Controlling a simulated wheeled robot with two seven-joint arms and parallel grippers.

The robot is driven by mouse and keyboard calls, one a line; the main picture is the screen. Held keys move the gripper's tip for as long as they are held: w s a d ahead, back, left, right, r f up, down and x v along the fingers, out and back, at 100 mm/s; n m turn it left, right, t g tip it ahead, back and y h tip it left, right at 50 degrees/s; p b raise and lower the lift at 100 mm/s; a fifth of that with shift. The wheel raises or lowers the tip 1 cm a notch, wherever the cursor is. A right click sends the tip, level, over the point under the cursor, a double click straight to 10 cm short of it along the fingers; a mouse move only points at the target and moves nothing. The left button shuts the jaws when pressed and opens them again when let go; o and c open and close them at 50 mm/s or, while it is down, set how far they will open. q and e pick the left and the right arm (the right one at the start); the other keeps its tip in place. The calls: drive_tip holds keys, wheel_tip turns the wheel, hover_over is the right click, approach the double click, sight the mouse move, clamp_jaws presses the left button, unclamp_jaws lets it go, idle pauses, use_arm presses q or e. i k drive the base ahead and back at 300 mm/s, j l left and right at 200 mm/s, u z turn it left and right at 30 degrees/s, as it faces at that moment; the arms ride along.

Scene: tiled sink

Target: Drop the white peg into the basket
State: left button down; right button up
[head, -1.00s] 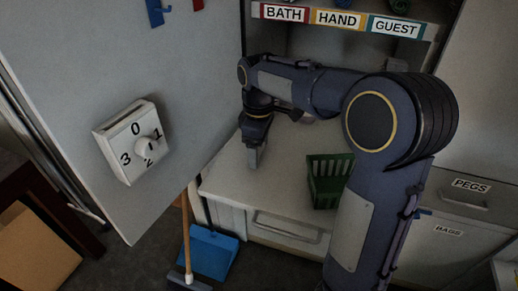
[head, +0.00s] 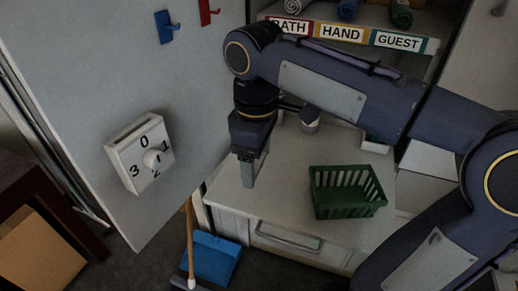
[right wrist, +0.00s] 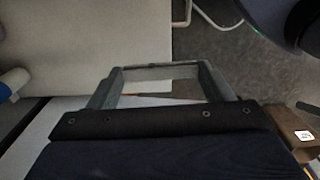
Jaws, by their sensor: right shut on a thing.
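My right gripper (head: 249,172) points down over the left front part of the pale counter, near the grey door panel. In the right wrist view its two fingers (right wrist: 160,72) are apart, with a thin greyish bar spanning their tips. I take this bar for the white peg, though its shape and colour are unclear; the head view does not show it clearly. The green slatted basket (head: 348,209) stands upright on the counter, to the right of the gripper and apart from it. My left gripper is not in view.
The door panel (head: 85,70) with a white numbered dial box (head: 127,170) is left of the gripper. A labelled shelf (head: 343,33) with rolled towels is behind. The counter (head: 280,190) is clear between gripper and basket.

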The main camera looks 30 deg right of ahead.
sight(341, 200)
drive_tip(key=k+j, duration=0.35)
drive_tip(key=j, duration=0.3)
drive_tip(key=k+j, duration=0.2)
drive_tip(key=j, duration=0.1)
